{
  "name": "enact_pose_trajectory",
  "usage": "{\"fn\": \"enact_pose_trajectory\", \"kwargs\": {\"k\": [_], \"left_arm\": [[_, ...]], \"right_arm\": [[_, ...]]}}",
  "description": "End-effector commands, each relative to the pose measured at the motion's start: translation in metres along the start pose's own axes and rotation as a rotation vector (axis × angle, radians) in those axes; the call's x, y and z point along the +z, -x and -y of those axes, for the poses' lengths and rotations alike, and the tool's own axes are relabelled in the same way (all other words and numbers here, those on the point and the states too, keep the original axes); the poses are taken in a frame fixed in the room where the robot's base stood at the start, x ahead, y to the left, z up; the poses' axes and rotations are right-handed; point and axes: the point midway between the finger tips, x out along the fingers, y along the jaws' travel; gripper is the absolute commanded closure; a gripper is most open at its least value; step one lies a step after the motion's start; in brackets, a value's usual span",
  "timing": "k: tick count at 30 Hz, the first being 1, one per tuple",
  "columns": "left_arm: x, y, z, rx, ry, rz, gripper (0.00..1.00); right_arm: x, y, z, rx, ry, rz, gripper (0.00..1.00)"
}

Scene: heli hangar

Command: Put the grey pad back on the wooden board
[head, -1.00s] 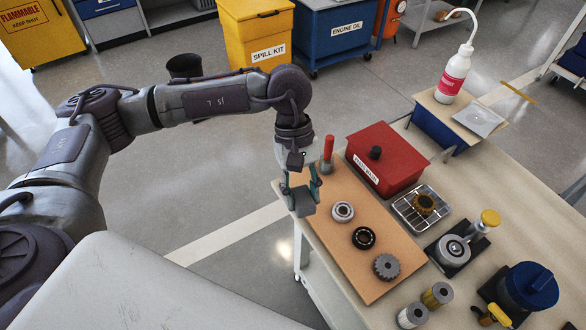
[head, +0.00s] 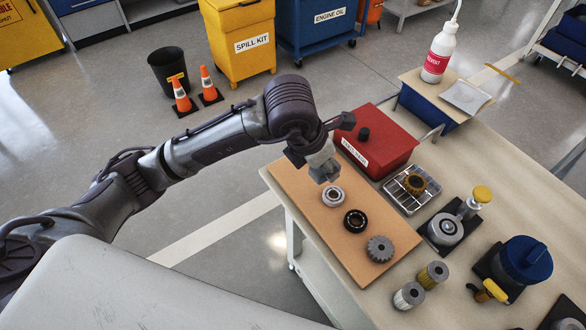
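The wooden board (head: 283,181) is tan-orange and lies flat on the left end of the workbench. A silver ring bearing (head: 333,196), a black bearing (head: 355,221) and a grey gear (head: 379,249) sit along it. A pale grey square pad (head: 466,96) lies at the right side of the light wooden top of a blue stand at the back. My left gripper (head: 325,170) points down above the far part of the board, beside the silver bearing. Its fingers are seen end-on and blurred, so its opening and any held thing are unclear. My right gripper is out of view.
A red box (head: 378,145) stands right behind the board. A white solvent bottle (head: 439,55) stands beside the pad.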

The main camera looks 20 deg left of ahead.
Motion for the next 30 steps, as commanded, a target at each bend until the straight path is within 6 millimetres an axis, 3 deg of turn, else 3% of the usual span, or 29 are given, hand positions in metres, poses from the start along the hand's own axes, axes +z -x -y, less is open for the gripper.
{"fn": "enact_pose_trajectory", "kwargs": {"k": [6,12,19,25,30], "left_arm": [[-0.021,-0.025,-0.052,0.002,0.006,-0.007,0.87],[-0.033,-0.041,-0.083,0.0,0.0,-0.004,0.87],[-0.038,-0.052,-0.089,-0.002,-0.002,-0.002,0.87],[-0.05,-0.078,-0.088,-0.004,-0.002,-0.004,0.87],[-0.051,-0.082,-0.089,-0.001,-0.004,-0.001,0.87]], "right_arm": [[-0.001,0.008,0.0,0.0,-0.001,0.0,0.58],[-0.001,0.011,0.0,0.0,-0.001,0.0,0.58],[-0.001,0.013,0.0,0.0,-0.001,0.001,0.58],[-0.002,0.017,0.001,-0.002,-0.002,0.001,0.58],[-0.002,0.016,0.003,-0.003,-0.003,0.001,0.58]]}}
